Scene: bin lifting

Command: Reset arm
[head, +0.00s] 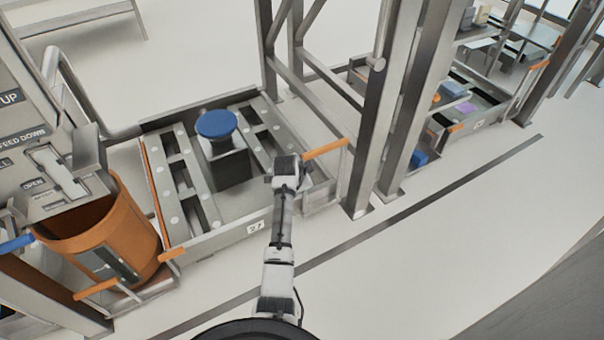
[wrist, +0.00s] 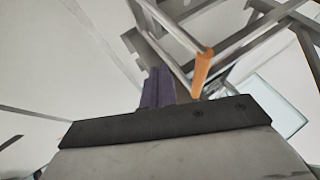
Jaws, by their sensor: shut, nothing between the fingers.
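My arm reaches forward from the bottom middle of the head view. My gripper (head: 288,165) is at its end, near the front right corner of the metal platform (head: 215,238), left of an orange bar (head: 325,149). Its fingers are too small to make out there. In the wrist view my gripper (wrist: 158,88) shows as dark fingers together above a black plate. They hold nothing. An orange bar end (wrist: 202,72) is just right of them in that view; I cannot tell whether they touch.
A black box with a blue round top (head: 216,124) stands on the platform. An orange bin (head: 105,245) stands at the left beside a panel with labels. Steel posts (head: 375,120) rise right of my gripper. The pale floor at the lower right (head: 430,260) is clear.

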